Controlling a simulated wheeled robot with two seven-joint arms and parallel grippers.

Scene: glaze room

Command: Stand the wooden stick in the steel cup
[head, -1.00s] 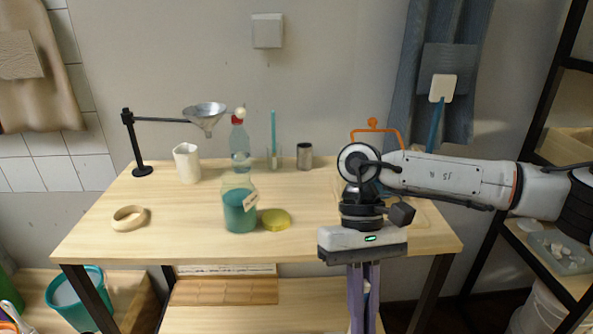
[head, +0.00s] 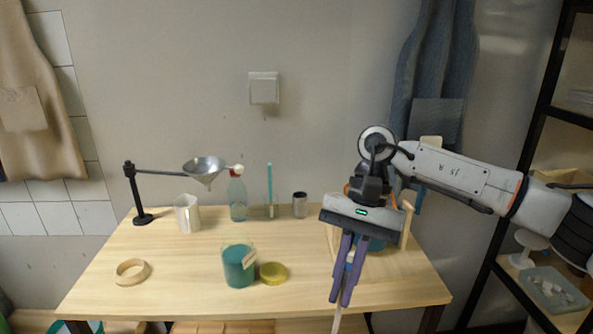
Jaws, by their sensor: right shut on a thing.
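The steel cup (head: 300,206) is a small grey cylinder standing upright at the back of the table, right of the middle. My right gripper (head: 342,302) has its purple fingers pointing down near the table's front right. It is shut on a thin pale stick, the wooden stick (head: 337,322), whose lower part shows below the fingertips and runs out of the bottom of the picture. The stick's upper part is hidden by the fingers. The gripper is in front and to the right of the cup, apart from it. My left gripper is not in view.
A glass with a teal rod (head: 270,190), a bottle (head: 237,200) and a white jug (head: 188,214) stand left of the cup. A funnel (head: 204,168) hangs on a stand. A teal jar (head: 238,266) and yellow lid (head: 273,273) are mid-table. A wooden frame (head: 406,226) is behind my right gripper.

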